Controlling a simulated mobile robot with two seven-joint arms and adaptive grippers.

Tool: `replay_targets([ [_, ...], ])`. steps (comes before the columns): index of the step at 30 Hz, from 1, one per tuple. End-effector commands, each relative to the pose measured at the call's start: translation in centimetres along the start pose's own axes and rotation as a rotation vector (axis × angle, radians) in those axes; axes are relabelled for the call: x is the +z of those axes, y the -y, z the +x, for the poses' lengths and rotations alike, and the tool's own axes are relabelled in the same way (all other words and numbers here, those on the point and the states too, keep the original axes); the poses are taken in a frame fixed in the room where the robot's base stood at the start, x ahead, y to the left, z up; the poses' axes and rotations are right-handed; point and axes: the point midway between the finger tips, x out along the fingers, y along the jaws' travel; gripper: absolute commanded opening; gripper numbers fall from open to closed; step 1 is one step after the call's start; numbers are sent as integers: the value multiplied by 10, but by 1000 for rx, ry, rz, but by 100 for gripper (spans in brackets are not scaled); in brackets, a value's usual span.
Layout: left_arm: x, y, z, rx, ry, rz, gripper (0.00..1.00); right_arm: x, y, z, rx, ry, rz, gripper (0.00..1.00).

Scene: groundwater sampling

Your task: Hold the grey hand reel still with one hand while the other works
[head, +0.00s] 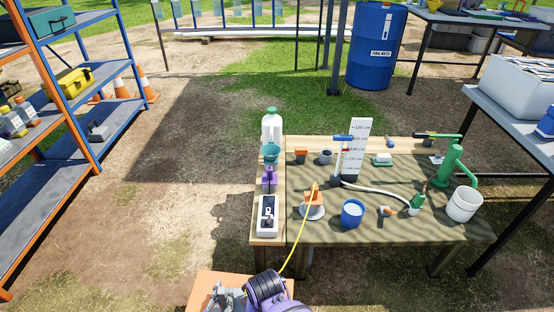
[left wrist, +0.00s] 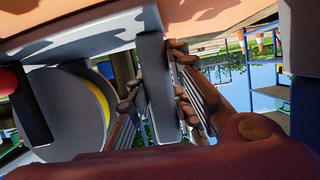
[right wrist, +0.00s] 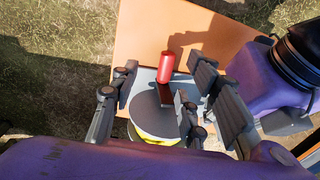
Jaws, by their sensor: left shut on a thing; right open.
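The grey hand reel stands on an orange-topped stand (head: 205,287) at the bottom of the head view, mostly hidden there by my arms. In the right wrist view its grey round drum (right wrist: 152,112) shows yellow line at its edge and a red crank handle (right wrist: 167,66). My left gripper (head: 232,297) is shut on a grey upright bar (left wrist: 158,90) of the reel, beside the drum (left wrist: 62,115). My right gripper (right wrist: 166,85) is open above the drum. The red handle appears between its fingers, with no visible contact.
A yellow line (head: 299,240) runs from the reel to a white and orange piece (head: 313,207) on the wooden worktable (head: 400,232). That table holds a blue bucket (head: 352,213), a white meter box (head: 267,215) and a green pump (head: 450,166). Shelving (head: 75,108) stands left.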

Motion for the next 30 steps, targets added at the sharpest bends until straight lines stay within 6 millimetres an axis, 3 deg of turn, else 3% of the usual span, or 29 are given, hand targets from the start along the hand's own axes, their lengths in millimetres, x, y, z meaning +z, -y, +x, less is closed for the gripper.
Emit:
replay_targets([
  [4, 1, 0, 0, 0, 3, -2, 0, -17, 15, -17, 27, 19, -29, 42],
  [10, 1, 0, 0, 0, 3, -2, 0, -20, 19, -15, 40, 29, -36, 42],
  [30, 1, 0, 0, 0, 3, -2, 0, -18, 15, 70, 38, 27, -36, 42],
])
